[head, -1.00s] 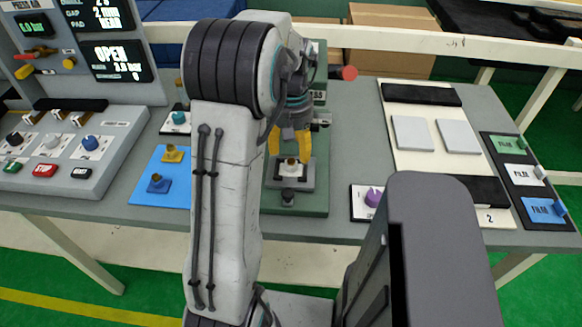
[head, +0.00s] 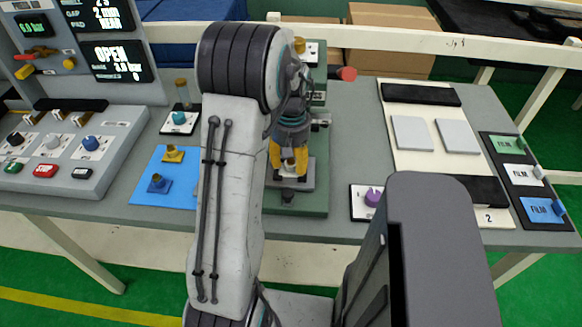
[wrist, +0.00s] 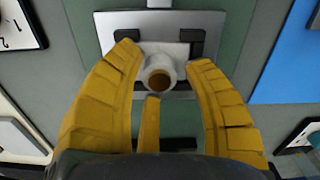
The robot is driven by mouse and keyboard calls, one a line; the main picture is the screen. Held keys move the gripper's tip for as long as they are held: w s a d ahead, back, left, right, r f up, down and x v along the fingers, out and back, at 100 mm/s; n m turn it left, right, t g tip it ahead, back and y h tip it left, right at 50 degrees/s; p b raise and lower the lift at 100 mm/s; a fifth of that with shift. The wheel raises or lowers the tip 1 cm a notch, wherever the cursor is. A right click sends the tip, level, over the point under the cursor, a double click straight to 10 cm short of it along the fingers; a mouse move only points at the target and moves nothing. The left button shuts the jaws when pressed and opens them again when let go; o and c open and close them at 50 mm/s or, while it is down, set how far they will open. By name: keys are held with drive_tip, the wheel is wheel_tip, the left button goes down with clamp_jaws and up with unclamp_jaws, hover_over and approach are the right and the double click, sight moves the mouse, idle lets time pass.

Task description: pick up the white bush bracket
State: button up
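The white bush bracket (wrist: 158,60) sits on the green press base, with a pale collar around a brass-coloured bush. In the wrist view it is near the top centre, on a light plate flanked by black blocks. My gripper (wrist: 164,58) has its yellow fingers open on both sides of the collar, with a narrow gap visible on each side. In the head view my gripper (head: 288,172) points down over the bracket, and its fingers hide most of it.
A control console (head: 60,150) stands farther left. A purple-knobbed unit (head: 372,198) and a cream board (head: 424,166) lie to the right.

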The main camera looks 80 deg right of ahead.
clamp_jaws()
idle(0.3)
drive_tip(key=shift+r, duration=0.15)
